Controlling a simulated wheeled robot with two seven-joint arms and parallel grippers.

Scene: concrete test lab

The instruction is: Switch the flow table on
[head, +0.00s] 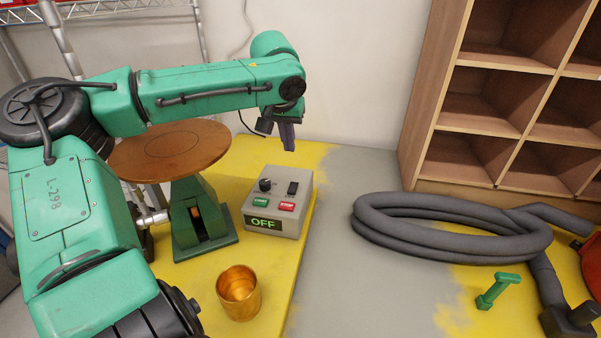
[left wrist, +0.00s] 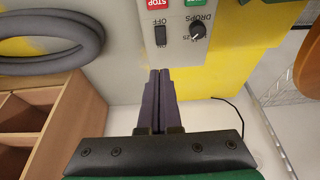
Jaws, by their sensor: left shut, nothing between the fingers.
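The flow table (head: 168,150) has a round brown top on a green stand at the left, partly behind my left arm. Its grey control box (head: 274,205) stands to its right, with a display reading OFF, a green button (head: 260,201), a red STOP button (head: 287,206), a black knob (head: 265,185) and a black rocker switch (head: 292,188). In the left wrist view the rocker switch (left wrist: 160,36) has OFF printed beside it. My left gripper (head: 288,148) is shut and empty, above and behind the box, pointing down and apart from it. My right gripper is out of view.
A golden cup (head: 238,293) stands in front of the box. A coiled grey hose (head: 450,230) and a green tamper-like piece (head: 497,291) lie to the right. A wooden shelf (head: 425,110) stands at the back right. The grey bench between box and hose is clear.

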